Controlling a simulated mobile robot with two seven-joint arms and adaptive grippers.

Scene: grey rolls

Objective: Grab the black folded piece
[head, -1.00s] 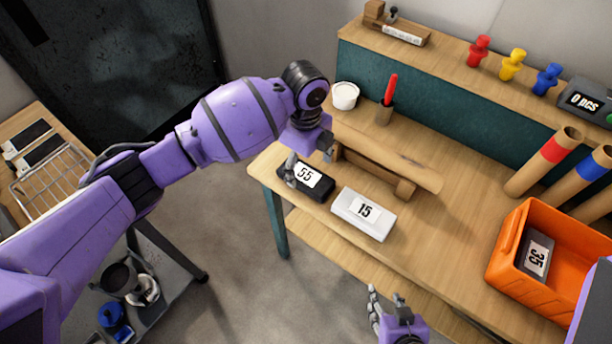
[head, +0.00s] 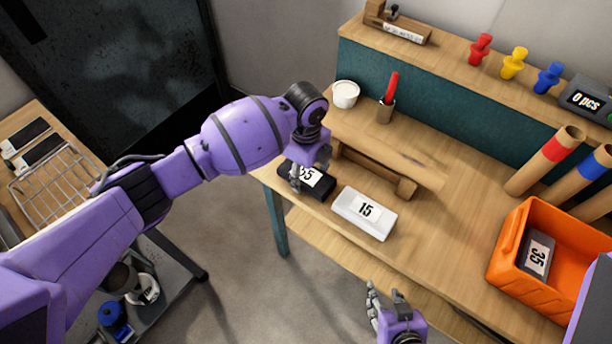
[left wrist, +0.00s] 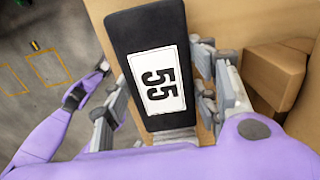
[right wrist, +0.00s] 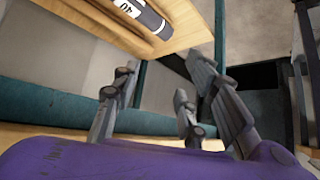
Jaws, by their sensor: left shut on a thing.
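The black folded piece (head: 318,187) with a white "55" label lies at the left front edge of the workbench. My left gripper (head: 298,178) is over it from above and shut on it. In the left wrist view the black piece (left wrist: 145,32) sits between the grey fingers, label facing the camera. Part of its label is hidden by the gripper in the head view. My right gripper (head: 390,305) is open and empty, low in front of the bench; its spread fingers also show in the right wrist view (right wrist: 160,95).
A white folded piece (head: 364,214) labelled "15" lies just right of the black one. A wooden stand (head: 375,172) is close behind both. An orange bin (head: 535,291) holds a grey piece (head: 538,255) labelled "35". A wire rack (head: 52,183) stands far left.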

